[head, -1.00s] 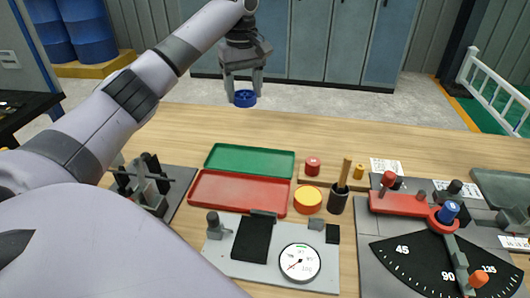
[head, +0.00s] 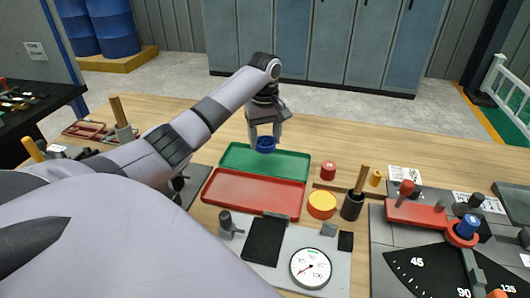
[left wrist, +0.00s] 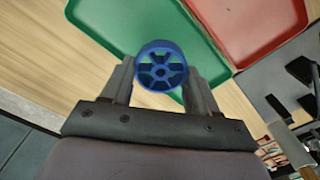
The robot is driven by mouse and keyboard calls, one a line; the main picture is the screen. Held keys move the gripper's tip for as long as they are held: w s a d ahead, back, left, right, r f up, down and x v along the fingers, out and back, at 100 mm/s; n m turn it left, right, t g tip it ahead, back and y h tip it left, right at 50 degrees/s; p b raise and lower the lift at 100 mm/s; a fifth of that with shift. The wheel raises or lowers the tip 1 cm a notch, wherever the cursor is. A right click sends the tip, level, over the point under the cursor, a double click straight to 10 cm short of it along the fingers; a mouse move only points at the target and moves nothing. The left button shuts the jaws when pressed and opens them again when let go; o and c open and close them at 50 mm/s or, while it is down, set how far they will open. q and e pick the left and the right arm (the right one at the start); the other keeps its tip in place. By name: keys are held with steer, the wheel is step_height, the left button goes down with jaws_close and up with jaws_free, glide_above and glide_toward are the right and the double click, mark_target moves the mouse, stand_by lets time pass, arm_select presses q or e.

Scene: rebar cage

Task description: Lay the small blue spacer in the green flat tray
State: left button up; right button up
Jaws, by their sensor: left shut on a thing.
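The small blue spacer (head: 265,144) is a round, spoked ring. My left gripper (head: 265,138) is shut on it and holds it at the far edge of the green flat tray (head: 240,161). In the left wrist view the spacer (left wrist: 161,66) sits between the two fingertips (left wrist: 158,72), and the green tray (left wrist: 120,25) lies beyond it. The spacer seems to be above the tray's far rim; the exact height is hard to tell. The tray looks empty. My right gripper is not in view.
A red tray (head: 255,193) adjoins the green one on its near side. A red cylinder (head: 328,170), a yellow round piece (head: 321,204) and a black cup (head: 352,206) stand to the right. A gauge plate (head: 285,268) lies in front. Bare wood lies behind the trays.

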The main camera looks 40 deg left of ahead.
mark_target(265, 163)
arm_select(q)
steer(key=shift+f, duration=2.85)
steer(key=shift+d+f, duration=0.1)
steer(key=o, duration=1)
step_height(265, 163, up, 12)
steer(key=shift+r, duration=0.2)
steer(key=shift+s+f, duration=0.1)
steer(key=shift+f, duration=0.05)
